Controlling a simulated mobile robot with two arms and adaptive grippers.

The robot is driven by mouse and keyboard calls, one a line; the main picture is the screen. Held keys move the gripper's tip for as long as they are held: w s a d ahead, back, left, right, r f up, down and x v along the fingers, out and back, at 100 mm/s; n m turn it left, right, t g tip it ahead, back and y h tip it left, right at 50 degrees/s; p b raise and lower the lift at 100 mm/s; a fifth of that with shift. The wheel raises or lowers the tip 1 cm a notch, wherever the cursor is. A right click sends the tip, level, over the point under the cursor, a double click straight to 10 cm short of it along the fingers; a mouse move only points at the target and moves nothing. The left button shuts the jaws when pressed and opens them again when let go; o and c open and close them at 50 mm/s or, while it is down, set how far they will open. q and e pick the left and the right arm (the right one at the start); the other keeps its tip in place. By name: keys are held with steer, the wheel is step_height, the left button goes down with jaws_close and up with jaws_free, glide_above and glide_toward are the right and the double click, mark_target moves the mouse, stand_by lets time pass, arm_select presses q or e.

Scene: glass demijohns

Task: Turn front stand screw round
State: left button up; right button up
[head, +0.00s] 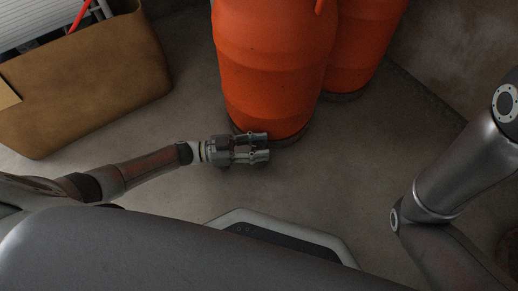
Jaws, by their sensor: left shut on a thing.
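A large orange vessel (272,65) stands upright on a dark, low stand (292,138) at the top centre. My left gripper (268,146) reaches in from the left to the front lower edge of this stand. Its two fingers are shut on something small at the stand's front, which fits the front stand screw. The screw itself is hidden by the fingers, so its angle cannot be seen. My right gripper is out of view; only links of my right arm show at the right.
A second orange vessel (362,45) stands close behind on the right. A brown box (95,85) with white and red items stands at the upper left. A wall (460,50) rises at the upper right. Bare concrete floor (345,180) lies right of my left gripper.

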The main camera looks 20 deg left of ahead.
arm_select(q)
steer(key=m+g+b, duration=0.1)
steer(key=m+g+h, duration=0.1)
steer(key=g, duration=0.1)
steer(key=shift+w+f+b, duration=0.15)
steer(key=shift+f+b, duration=0.1)
steer(key=shift+b, duration=0.1)
steer(key=shift+r+m+g+b, duration=0.1)
steer(key=shift+m+g+b, duration=0.6)
steer(key=shift+g, duration=0.5)
steer(key=shift+r+m+g, duration=0.15)
steer(key=shift+m+g, duration=1.25)
steer(key=shift+g, duration=0.7)
steer(key=shift+m+g, duration=0.3)
steer(key=shift+g, duration=0.1)
steer(key=o, duration=1)
steer(key=shift+o, duration=0.2)
steer(key=shift+n+t, duration=0.4)
steer(key=shift+t, duration=0.2)
